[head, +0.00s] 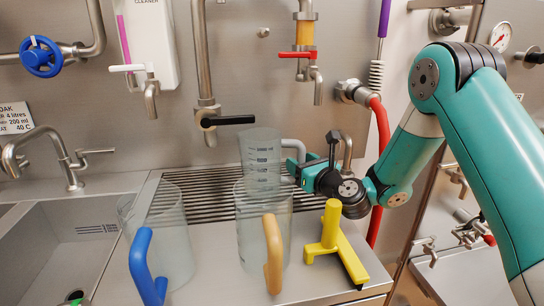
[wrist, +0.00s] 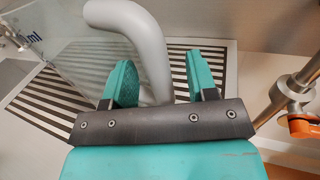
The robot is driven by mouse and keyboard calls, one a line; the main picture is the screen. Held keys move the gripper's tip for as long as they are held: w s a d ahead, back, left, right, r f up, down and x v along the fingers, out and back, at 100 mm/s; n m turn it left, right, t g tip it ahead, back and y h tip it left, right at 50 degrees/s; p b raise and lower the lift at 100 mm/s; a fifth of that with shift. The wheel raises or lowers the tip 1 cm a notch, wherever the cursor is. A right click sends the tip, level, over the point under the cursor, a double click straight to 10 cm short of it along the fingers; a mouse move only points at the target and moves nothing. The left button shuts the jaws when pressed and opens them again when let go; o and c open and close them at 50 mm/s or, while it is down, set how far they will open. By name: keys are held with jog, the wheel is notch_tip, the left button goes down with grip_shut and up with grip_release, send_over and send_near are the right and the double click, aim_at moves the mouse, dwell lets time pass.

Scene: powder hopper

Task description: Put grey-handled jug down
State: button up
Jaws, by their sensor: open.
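The grey-handled jug (head: 262,158) is a clear measuring jug with printed marks. It stands upright on the slatted drain grille at the back, partly behind the orange-handled jug. Its grey handle (head: 294,147) points right, towards my gripper (head: 298,172). In the wrist view the handle (wrist: 150,45) curves down between the two teal fingers of my gripper (wrist: 155,85). The fingers are open, with a gap visible on the right side of the handle. The left finger is close to the handle; I cannot tell whether it touches.
A blue-handled jug (head: 170,240), an orange-handled jug (head: 250,225) and a yellow squeegee-like tool (head: 331,240) stand in front on the steel counter. A sink (head: 60,250) is at the left. A pipe with a black lever (head: 228,120) hangs above the grille (head: 195,200). A red hose (head: 380,170) is behind my arm.

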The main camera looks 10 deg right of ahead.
jog(key=shift+w+a, duration=0.1)
jog(key=shift+w, duration=0.2)
grip_shut()
jog(key=shift+r, duration=0.15)
